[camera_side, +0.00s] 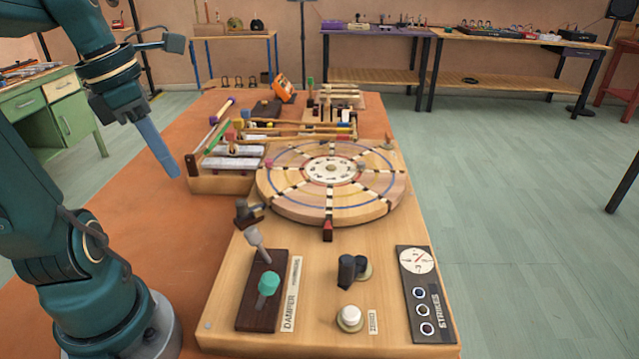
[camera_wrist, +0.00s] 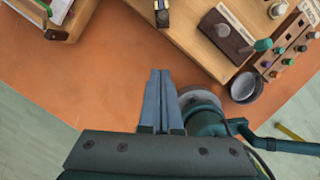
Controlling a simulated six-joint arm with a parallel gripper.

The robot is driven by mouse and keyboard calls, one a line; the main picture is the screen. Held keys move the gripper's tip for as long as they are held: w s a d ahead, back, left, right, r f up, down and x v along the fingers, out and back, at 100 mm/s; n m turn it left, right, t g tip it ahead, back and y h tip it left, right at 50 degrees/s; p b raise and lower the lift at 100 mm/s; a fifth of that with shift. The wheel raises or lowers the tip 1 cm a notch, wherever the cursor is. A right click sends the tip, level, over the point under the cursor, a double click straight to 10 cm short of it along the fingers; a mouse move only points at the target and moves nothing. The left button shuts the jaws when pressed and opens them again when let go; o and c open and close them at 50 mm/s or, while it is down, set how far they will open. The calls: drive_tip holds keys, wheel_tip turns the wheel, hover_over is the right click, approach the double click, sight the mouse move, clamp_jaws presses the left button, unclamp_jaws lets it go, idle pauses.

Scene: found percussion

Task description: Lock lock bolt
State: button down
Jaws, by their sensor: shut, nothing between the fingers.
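My gripper (camera_side: 172,173) is shut and empty, hanging above the orange tabletop to the left of the wooden percussion board. In the wrist view its blue fingers (camera_wrist: 159,73) are together, pointing at bare orange table. No part is labelled as a lock bolt, so I cannot tell which it is. A dark upright knob (camera_side: 347,271) with a round base stands on the board's front half. A dark bracket piece (camera_side: 247,213) stands by the disc's near left side. A teal-knobbed lever (camera_side: 268,284) sits on a dark block marked DAMPER. My gripper is apart from all of these.
A large round wooden disc (camera_side: 385,194) lies on the board. A white ZERO button (camera_side: 350,318) and a STRIKES panel (camera_side: 418,300) are at the front. A wooden box with bars (camera_side: 222,184) stands behind left. The orange table (camera_side: 125,205) left of the board is clear.

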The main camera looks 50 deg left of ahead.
idle(0.3)
drive_tip(key=w+d+f, duration=0.1)
drive_tip(key=w+f, duration=0.5)
drive_tip(key=f, duration=0.3)
drive_tip(key=shift+w+f, duration=0.15)
drive_tip(key=shift+f, duration=0.2)
drive_tip(key=shift+d, duration=0.1)
